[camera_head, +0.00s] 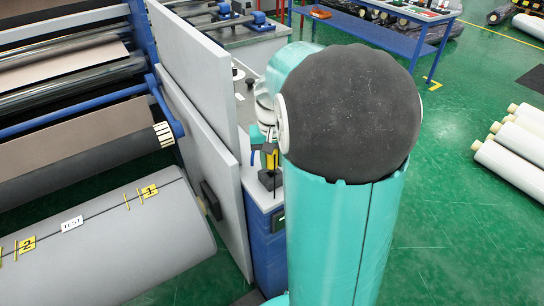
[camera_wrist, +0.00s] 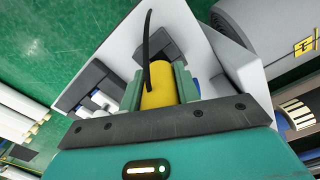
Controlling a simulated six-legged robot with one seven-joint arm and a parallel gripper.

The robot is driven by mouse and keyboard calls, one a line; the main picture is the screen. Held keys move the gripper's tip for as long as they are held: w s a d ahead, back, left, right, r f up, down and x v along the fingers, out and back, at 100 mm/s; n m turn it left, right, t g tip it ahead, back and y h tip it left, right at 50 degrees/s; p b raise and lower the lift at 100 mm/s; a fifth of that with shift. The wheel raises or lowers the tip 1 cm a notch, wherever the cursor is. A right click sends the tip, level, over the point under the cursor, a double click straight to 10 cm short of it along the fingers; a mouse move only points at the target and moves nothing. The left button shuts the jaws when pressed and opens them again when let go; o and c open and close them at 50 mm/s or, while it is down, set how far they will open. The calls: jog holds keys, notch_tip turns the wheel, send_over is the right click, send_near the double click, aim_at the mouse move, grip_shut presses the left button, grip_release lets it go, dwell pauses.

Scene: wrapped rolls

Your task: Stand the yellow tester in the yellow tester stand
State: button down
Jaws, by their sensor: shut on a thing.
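The yellow tester (camera_wrist: 158,94) is between the two green fingers of my gripper (camera_wrist: 160,82) in the wrist view, and the gripper is shut on it. A thin black cable or probe extends from it. In the head view the yellow tester (camera_head: 271,157) shows as a small upright yellow piece at my gripper (camera_head: 264,143), which my arm partly hides. A black block (camera_head: 269,180) sits right below it on the white-topped cabinet; I cannot tell whether the tester touches it. A dark block (camera_wrist: 176,50) lies just beyond the tester in the wrist view. No yellow stand is clearly distinguishable.
Tall grey panels (camera_head: 205,130) stand close on the left of the cabinet (camera_head: 268,240). A large grey roll (camera_head: 105,245) marked TEST lies further left. A dark bracket (camera_wrist: 85,88) holds white pieces beside my gripper. Open green floor (camera_head: 460,230) and white rolls (camera_head: 512,170) are at right.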

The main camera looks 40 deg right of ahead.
jog(key=shift+f, duration=1.5)
jog(key=c, duration=0.9)
grip_release()
jog(key=shift+c, duration=0.2)
notch_tip(320, 180, up, 14)
jog(key=shift+f, duration=0.1)
jog(key=shift+a, duration=0.1)
